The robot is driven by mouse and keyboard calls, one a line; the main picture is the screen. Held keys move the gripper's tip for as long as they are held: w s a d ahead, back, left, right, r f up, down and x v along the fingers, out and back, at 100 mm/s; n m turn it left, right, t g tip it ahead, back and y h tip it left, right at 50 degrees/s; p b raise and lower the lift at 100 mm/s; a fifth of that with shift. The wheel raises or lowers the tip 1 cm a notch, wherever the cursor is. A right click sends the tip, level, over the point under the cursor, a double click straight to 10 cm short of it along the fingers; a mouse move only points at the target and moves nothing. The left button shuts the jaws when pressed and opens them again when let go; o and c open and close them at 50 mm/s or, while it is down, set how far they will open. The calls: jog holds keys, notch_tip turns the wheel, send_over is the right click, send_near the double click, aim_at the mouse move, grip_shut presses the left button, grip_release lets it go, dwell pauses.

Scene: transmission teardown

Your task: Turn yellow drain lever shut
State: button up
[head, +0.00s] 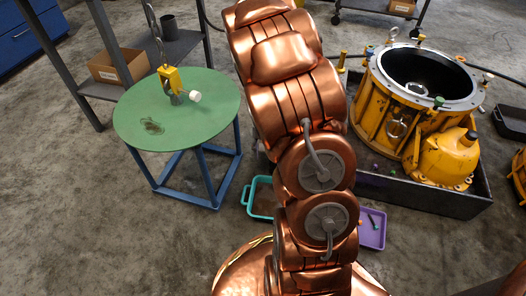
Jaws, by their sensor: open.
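The yellow transmission housing (378,108) stands upright at the right, with an open, pale-rimmed round top. A rounded yellow cover (447,158) bulges from its front right side. Small rods and knobs stick out around the housing, one with a green knob (439,102). I cannot tell which of these, if any, is the yellow drain lever. My gripper is not in view.
The housing sits in a dark tray (440,199). A teal tray (249,198) and purple tray (377,240) lie low beside my arm. Floor at lower left is clear.

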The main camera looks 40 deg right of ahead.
jog(key=shift+s+a+r, duration=0.25)
jog(key=shift+a+r, duration=0.35)
jog(key=shift+a, duration=0.05)
